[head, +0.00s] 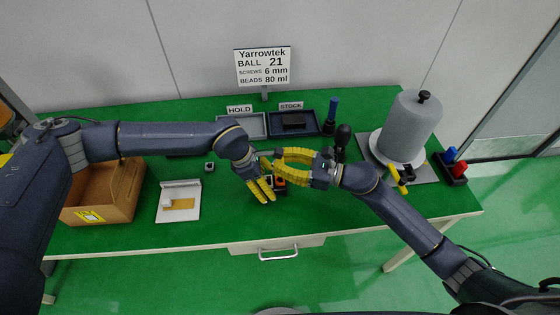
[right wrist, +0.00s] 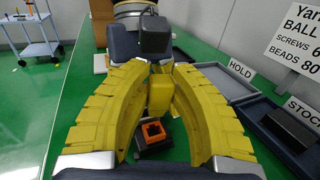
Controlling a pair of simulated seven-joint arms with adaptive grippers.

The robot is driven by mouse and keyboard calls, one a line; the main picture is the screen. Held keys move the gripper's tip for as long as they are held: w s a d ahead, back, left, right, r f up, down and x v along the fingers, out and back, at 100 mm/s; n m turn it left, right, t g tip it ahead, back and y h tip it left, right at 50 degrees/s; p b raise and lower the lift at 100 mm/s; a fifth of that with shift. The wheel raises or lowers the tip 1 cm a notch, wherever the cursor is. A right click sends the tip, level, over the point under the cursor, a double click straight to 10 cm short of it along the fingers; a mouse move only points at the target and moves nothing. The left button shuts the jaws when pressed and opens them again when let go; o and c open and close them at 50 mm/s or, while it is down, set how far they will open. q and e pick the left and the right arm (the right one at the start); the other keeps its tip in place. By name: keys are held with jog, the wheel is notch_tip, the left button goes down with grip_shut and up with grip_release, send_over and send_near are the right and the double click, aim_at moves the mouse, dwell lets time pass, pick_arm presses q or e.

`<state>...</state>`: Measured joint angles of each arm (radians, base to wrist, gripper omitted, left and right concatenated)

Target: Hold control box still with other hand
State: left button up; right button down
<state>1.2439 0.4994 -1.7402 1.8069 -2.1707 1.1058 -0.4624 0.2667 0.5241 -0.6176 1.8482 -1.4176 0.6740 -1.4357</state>
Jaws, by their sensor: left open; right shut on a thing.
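A small dark box with an orange square frame on top (right wrist: 154,133), which I take as the control box, sits on the green table; its orange part (head: 279,182) shows in the head view, partly covered by my grippers. My left gripper (head: 266,190) is open, fingers pointing down beside the box's left side. My right gripper (head: 277,160) reaches in from the right, above the box, fingers closed in towards the left gripper. In the right wrist view, a yellow finger of my left gripper (right wrist: 160,92) stands between the right fingers.
HOLD (head: 255,124) and STOCK (head: 308,125) trays stand behind the grippers; a dark block (head: 293,119) lies in STOCK. A cardboard box (head: 108,195) and white tray (head: 178,214) are left. A grey cylinder (head: 408,125) and a red-and-blue-handled rack (head: 453,172) are right.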

jog(key=shift+r, duration=0.3)
pick_arm(q)
jog(key=v, duration=1.1)
jog(key=shift+a+r, duration=0.2)
jog(key=shift+r, duration=0.05)
pick_arm(e)
jog(key=shift+r, duration=1.7)
